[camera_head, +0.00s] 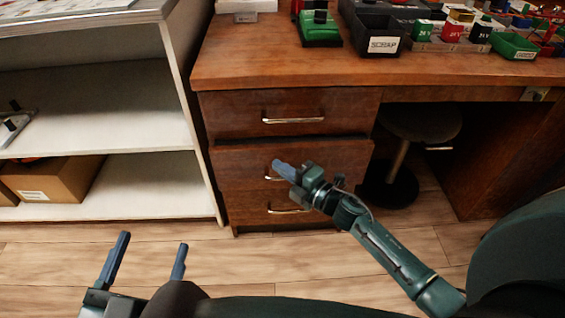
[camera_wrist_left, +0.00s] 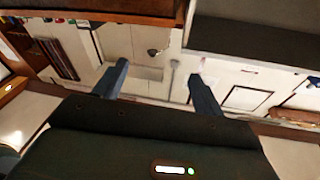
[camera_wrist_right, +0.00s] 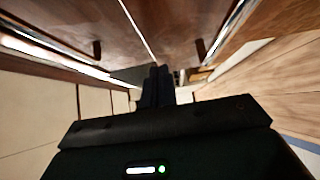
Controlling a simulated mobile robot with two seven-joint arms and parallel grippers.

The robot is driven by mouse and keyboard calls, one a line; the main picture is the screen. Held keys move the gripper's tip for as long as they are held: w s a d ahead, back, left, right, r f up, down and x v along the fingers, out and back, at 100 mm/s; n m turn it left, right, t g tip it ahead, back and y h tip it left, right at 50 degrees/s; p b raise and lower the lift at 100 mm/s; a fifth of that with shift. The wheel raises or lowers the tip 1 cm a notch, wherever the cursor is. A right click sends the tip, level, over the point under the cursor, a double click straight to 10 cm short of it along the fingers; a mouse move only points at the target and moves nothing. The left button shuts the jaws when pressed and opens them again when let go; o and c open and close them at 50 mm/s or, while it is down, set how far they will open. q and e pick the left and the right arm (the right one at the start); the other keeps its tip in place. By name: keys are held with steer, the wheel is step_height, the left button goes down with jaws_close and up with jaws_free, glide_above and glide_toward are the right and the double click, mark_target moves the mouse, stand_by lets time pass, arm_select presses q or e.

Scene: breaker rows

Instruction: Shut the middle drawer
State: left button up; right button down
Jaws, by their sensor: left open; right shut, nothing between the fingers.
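The wooden desk holds a stack of three drawers. The middle drawer (camera_head: 235,167) has a dark strip along its top edge and seems to stand slightly out; how far I cannot tell. Its metal handle (camera_head: 270,178) is partly hidden by my right gripper (camera_head: 284,171). That gripper is shut and empty, in front of the middle drawer; whether it touches the front is unclear. Its closed fingers (camera_wrist_right: 157,86) point along brown wooden panels in the right wrist view. My left gripper (camera_head: 148,262) is open and empty, low over the floor, away from the drawers; its fingers (camera_wrist_left: 158,88) show spread apart.
The top drawer (camera_head: 230,115) looks flush; the bottom drawer (camera_head: 235,207) lies below. A white shelf unit (camera_head: 90,120) with a cardboard box (camera_head: 60,180) stands left. A stool (camera_head: 420,122) is under the desk at right. A black scrap bin (camera_head: 384,30) and other bins sit on the desktop.

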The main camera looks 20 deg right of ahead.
mark_target(289, 151)
steer(key=shift+w+d+f, duration=0.1)
steer(key=shift+w+d, duration=0.1)
steer(key=shift+w, duration=0.35)
steer(key=shift+w+d, duration=0.15)
steer(key=shift+w, duration=0.35)
arm_select(q)
steer(key=shift+w+d+r, duration=0.15)
steer(key=shift+r, duration=0.15)
arm_select(e)
steer(key=shift+w+d, duration=0.1)
steer(key=shift+w, duration=0.2)
steer(key=w+b, duration=0.1)
steer(key=w, duration=0.1)
steer(key=w+d, duration=0.1)
steer(key=shift+w+b, duration=0.35)
steer(key=shift+b, duration=0.05)
steer(key=shift+w+d, duration=0.15)
steer(key=shift+w, duration=0.15)
steer(key=shift+d+r, duration=0.15)
steer(key=shift+r, duration=0.15)
arm_select(q)
steer(key=shift+d+h, duration=0.1)
steer(key=shift+h, duration=0.2)
